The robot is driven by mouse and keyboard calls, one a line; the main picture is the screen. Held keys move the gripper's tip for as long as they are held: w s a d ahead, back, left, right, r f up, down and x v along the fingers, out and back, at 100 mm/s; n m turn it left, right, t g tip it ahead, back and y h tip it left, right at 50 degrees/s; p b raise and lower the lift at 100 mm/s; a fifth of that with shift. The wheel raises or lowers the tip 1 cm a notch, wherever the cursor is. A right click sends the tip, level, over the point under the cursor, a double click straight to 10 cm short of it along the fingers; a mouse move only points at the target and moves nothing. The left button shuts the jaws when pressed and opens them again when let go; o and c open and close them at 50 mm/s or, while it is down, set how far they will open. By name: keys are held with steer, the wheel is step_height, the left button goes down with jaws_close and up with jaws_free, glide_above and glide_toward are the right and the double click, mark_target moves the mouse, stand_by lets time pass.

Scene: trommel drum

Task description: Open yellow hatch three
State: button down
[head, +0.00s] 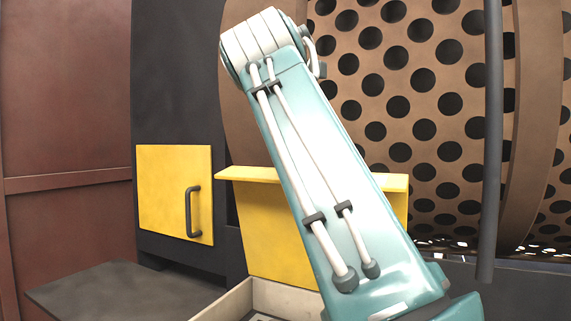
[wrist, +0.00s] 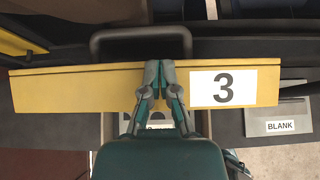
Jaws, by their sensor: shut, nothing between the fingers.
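Yellow hatch three shows in the wrist view as a long yellow panel (wrist: 75,87) with a white label reading 3 (wrist: 222,87). A dark U-shaped handle (wrist: 120,33) stands at its upper edge. My gripper (wrist: 153,66) is shut and empty, with its fingertips over the panel's upper edge, below the handle bar. I cannot tell whether the fingertips touch the panel. In the head view my arm crosses in front of a yellow panel (head: 275,235) with a protruding yellow top slab (head: 245,174). My gripper is hidden there. I cannot tell how far the hatch stands open.
Another yellow hatch (head: 165,190) with a dark handle (head: 192,211) sits flush at the left. A perforated drum (head: 420,90) and a dark post (head: 491,140) stand at the right. A dark ledge (head: 110,290) lies lower left. A grey plate reads BLANK (wrist: 282,127).

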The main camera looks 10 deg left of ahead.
steer(key=s+a, duration=0.4)
steer(key=s, duration=0.6)
steer(key=s+a+y, duration=0.1)
steer(key=a+y, duration=1.1)
steer(key=a, duration=0.8)
steer(key=s+a+r+m+g+y, duration=0.2)
steer(key=s+a+r+m+y, duration=0.4)
steer(key=s+a+m+y, duration=0.4)
steer(key=w+d+r+m+t+y, duration=0.2)
steer(key=d+m+t, duration=0.1)
steer(key=m+t, duration=0.25)
steer(key=n+t+h, duration=0.6)
steer(key=n+h, duration=2.1)
steer(key=n, duration=0.7)
glide_toward(266, 181)
steer(key=shift+m, duration=0.25)
steer(key=x, duration=0.7)
steer(key=shift+w+d+r, duration=0.1)
steer(key=shift+w+r, duration=0.05)
steer(key=shift+w, duration=0.2)
